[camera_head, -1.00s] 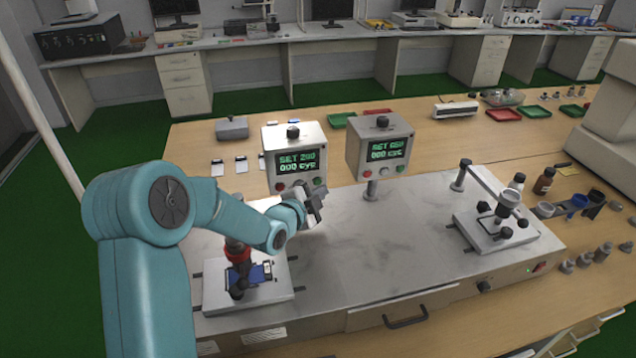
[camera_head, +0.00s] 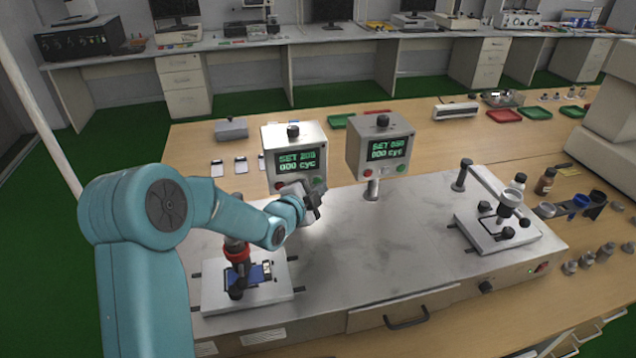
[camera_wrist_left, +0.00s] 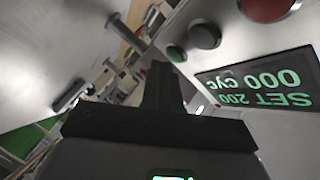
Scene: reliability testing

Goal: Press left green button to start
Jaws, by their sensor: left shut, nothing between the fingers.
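The left control box (camera_head: 308,140) stands at the back of the grey test bench, its screen reading SET 200 and 000 cyc. Its green button (camera_head: 317,182) is at the lower right of its face. In the left wrist view, which shows the box upside down, the green button (camera_wrist_left: 176,54) sits beside a dark knob (camera_wrist_left: 204,36) and a red button (camera_wrist_left: 270,6). My left gripper (camera_head: 313,203) is shut and empty, just below and in front of the green button. The fingertips (camera_wrist_left: 160,70) appear close to it; contact cannot be told. My right gripper is not in view.
A second control box (camera_head: 352,150) stands to the right on a post. A fixture with a blue phone-like item (camera_head: 262,273) lies below my left forearm. Another fixture (camera_head: 480,235) is at the bench's right. The bench middle (camera_head: 375,235) is clear.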

